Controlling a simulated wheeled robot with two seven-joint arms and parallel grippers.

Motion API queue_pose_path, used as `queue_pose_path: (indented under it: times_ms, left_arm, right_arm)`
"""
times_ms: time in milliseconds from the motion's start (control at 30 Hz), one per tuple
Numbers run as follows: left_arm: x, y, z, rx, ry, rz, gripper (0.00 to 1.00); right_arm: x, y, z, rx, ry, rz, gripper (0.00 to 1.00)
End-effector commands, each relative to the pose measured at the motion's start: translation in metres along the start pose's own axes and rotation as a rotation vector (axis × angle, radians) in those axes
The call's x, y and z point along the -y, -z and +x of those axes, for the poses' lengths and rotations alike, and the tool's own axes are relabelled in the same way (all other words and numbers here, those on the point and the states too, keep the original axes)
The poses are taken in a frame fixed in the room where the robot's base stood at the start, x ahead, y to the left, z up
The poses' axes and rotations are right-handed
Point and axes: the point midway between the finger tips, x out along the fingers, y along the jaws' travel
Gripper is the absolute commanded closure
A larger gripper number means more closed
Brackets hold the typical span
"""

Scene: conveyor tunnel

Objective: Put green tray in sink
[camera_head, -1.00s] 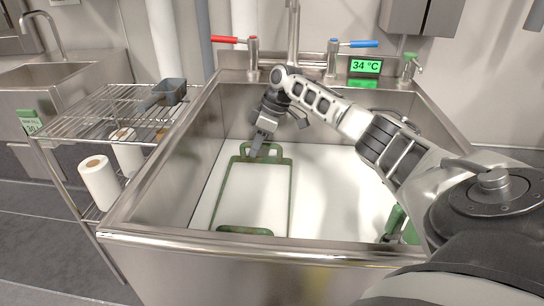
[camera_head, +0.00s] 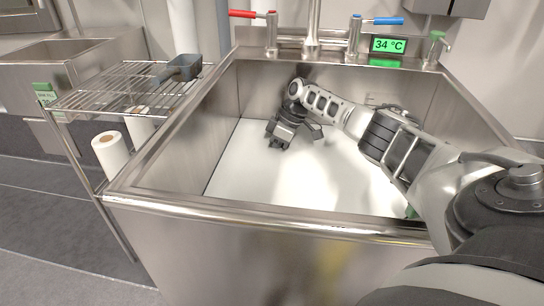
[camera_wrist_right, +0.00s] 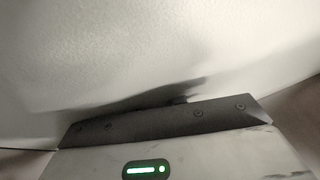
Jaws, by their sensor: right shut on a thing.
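The steel sink (camera_head: 165,165) stands in front of me, with an opaque white surface (camera_head: 300,180) inside it. My right gripper (camera_head: 274,143) reaches down to this white surface near the back left of the sink. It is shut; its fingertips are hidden. The green tray it holds cannot be made out and appears to be under the white surface. My left gripper is not in view.
A wire rack (camera_head: 115,90) with a grey scoop-like container (camera_head: 180,70) stands left of the sink. A paper roll (camera_head: 110,150) is below. A small green thing (camera_head: 410,212) shows partly beside my right arm. Taps and a 34 °C display (camera_head: 389,45) line the back.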

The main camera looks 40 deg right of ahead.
Motion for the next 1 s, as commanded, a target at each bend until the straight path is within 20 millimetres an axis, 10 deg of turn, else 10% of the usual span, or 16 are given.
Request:
queue_pose_path:
  times_ms: [200, 300, 667, 1000]
  left_arm:
    - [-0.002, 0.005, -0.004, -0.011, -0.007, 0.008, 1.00]
    - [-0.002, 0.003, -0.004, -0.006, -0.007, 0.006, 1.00]
    - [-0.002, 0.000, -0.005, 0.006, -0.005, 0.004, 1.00]
    - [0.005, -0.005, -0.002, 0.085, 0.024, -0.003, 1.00]
  right_arm:
    - [0.000, 0.001, -0.001, -0.002, -0.002, -0.001, 1.00]
    - [-0.001, 0.000, 0.000, -0.001, -0.002, -0.001, 0.64]
    - [0.000, 0.000, -0.006, -0.001, -0.002, -0.001, 0.64]
    - [0.000, 0.002, -0.071, -0.003, -0.004, -0.001, 0.64]
